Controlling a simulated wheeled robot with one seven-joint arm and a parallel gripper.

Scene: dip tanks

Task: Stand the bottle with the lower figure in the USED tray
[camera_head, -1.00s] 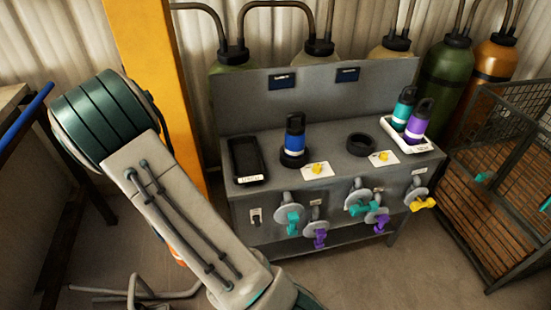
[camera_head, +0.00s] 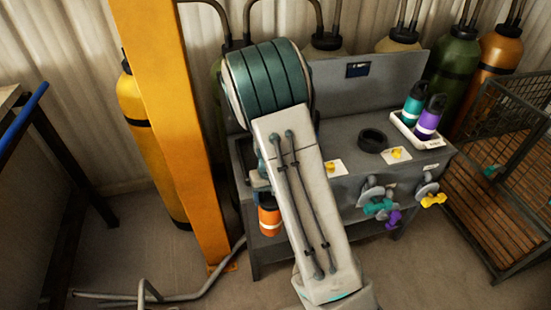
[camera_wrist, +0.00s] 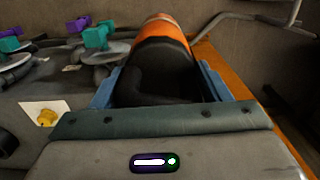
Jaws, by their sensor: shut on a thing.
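My gripper (camera_wrist: 160,86) is shut on an orange bottle with a dark cap. The bottle (camera_wrist: 163,43) lies between the blue fingers in the wrist view. In the head view the orange bottle (camera_head: 269,219) hangs upright, white-banded, before the bench's left front. A teal bottle (camera_head: 413,104) and a purple bottle (camera_head: 430,118) stand in a white tray (camera_head: 437,143) at the bench's right end. My arm hides the blue bottle and the black tray at the bench's left end. No figures are readable, and I cannot tell which tray is USED.
An empty black ring (camera_head: 373,141) sits on the grey bench (camera_head: 345,128) beside cards with yellow pieces (camera_head: 397,153). Valves with coloured handles (camera_head: 378,207) stick out from the front. A yellow post (camera_head: 172,130) stands left, a wire cage (camera_head: 505,165) right.

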